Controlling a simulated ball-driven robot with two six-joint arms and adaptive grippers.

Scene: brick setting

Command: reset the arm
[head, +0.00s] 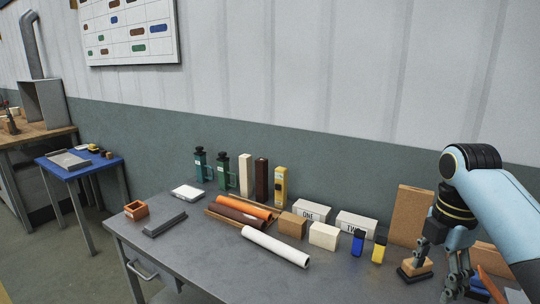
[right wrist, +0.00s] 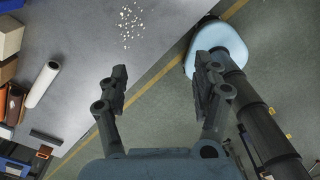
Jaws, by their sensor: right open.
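My right arm (head: 495,200) comes in from the right edge, light blue with black joints. Its gripper (head: 462,282) hangs downward at the right end of the grey table (head: 190,262). In the right wrist view the two dark fingers of the gripper (right wrist: 162,75) stand wide apart with nothing between them. The gripper is close to a wooden-topped block with a dark base (head: 415,268) in the head view; whether they touch I cannot tell. My left gripper is in neither view.
A white roll (head: 275,246), an orange roll (head: 243,207), brick samples, boxes and a tall tan board (head: 411,214) crowd the table's back. Small pale chips (right wrist: 131,25) lie on it in the right wrist view. A blue-topped table (head: 85,168) stands left, with floor between.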

